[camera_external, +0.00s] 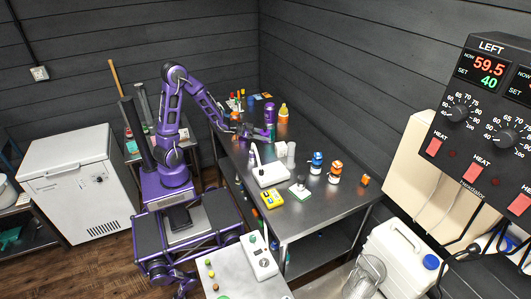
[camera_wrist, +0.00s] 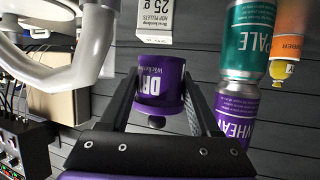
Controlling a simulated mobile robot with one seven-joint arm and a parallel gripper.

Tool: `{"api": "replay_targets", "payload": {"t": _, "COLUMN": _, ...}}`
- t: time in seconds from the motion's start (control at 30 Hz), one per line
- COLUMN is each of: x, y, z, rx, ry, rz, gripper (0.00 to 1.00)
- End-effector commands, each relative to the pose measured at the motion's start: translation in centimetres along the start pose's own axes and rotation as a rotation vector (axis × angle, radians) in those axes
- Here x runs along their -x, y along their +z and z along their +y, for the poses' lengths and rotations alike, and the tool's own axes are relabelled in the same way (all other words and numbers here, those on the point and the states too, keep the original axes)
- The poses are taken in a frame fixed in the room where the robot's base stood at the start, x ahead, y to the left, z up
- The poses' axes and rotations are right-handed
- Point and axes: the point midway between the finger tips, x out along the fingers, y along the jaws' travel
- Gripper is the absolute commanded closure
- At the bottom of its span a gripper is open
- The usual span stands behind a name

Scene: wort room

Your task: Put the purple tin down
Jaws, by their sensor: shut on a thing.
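In the wrist view a purple tin (camera_wrist: 161,86) with white lettering sits between the two dark fingers of my gripper (camera_wrist: 160,110), which is shut on it. The lettering appears upside down in this view. In the external view my gripper (camera_external: 249,131) is over the dark metal bench, near a stack of tins; the held tin is too small there to make out clearly. A second purple tin, marked WHEAT (camera_wrist: 232,115), and a teal tin marked PALE (camera_wrist: 246,40) are end to end to the right of the fingers in the wrist view.
The steel bench (camera_external: 330,195) carries a white stand-like device (camera_external: 270,172), a yellow meter (camera_external: 272,199), a blue-topped jar (camera_external: 317,163) and an orange-topped jar (camera_external: 335,172). An orange bottle (camera_external: 283,113) stands behind the tins. A hop pellets packet (camera_wrist: 155,22) lies beyond my fingers.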

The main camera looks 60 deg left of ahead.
Motion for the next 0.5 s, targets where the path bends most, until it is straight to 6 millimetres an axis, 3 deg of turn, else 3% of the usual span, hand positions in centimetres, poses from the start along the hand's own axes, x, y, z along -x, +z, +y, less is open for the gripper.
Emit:
{"api": "replay_targets", "payload": {"t": 0.17, "x": -0.1, "y": -0.1, "z": 0.2, "rx": -0.002, "ry": 0.004, "rz": 0.002, "gripper": 1.00}}
{"api": "replay_targets", "payload": {"t": 0.27, "x": -0.6, "y": -0.1, "z": 1.6, "rx": -0.014, "ry": 0.033, "rz": 0.001, "gripper": 1.00}}
{"api": "replay_targets", "payload": {"t": 0.37, "x": -1.7, "y": -0.1, "z": 4.6, "rx": -0.040, "ry": 0.097, "rz": -0.001, "gripper": 1.00}}
{"api": "replay_targets", "payload": {"t": 0.5, "x": -3.3, "y": 0.0, "z": 11.4, "rx": -0.099, "ry": 0.235, "rz": -0.003, "gripper": 1.00}}
